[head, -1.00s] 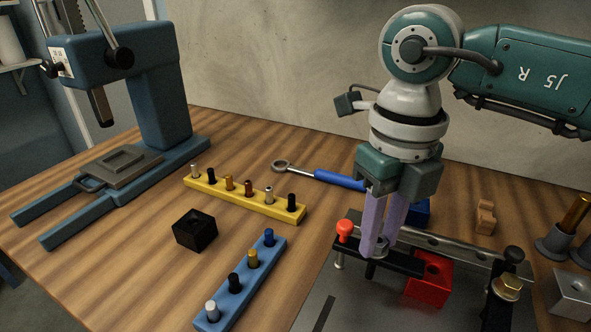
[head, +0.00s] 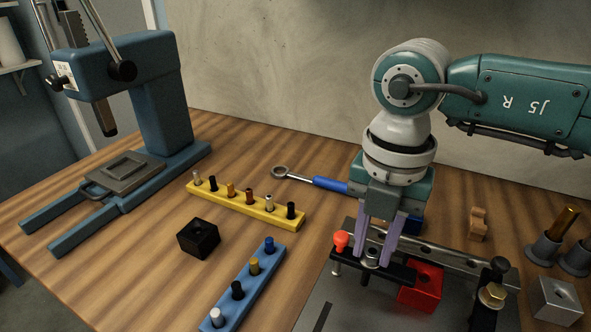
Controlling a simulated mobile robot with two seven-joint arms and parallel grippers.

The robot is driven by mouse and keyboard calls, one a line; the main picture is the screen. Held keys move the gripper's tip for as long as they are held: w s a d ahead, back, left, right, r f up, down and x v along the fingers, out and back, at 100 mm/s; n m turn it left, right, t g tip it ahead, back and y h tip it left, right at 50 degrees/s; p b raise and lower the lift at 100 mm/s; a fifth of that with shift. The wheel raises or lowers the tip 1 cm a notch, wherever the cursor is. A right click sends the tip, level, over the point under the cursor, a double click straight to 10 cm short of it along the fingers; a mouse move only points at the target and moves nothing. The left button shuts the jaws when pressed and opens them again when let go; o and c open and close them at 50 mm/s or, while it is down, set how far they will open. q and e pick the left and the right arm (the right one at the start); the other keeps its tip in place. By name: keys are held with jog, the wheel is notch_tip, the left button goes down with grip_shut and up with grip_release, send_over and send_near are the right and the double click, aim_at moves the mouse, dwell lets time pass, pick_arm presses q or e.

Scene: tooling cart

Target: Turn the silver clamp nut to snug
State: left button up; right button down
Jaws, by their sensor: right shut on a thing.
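The silver clamp nut (head: 372,255) sits on top of a black clamp bar (head: 400,272) beside an orange-red knob (head: 341,240). My right gripper (head: 372,258) points straight down with its two purple fingers on either side of the nut, shut on it. The nut shows between the fingertips, partly hidden by them. The clamp bar reaches over to a red block (head: 421,288) on the grey plate (head: 350,303). My left gripper is not in view.
A second clamp with a brass nut (head: 491,295) stands right of the red block. A metal rail (head: 455,255) runs behind. A blue press (head: 160,110) stands far left.

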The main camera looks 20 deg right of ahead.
jog(key=m+p, duration=0.1)
jog(key=m, duration=0.3)
jog(key=shift+r+p, duration=0.15)
jog(key=shift+p, duration=0.25)
jog(key=shift+m+p, duration=0.4)
jog(key=shift+m, duration=0.8)
jog(key=c, duration=0.7)
grip_release()
jog(key=shift+o, duration=0.2)
notch_tip(320, 180, up, 10)
jog(key=shift+a, duration=0.1)
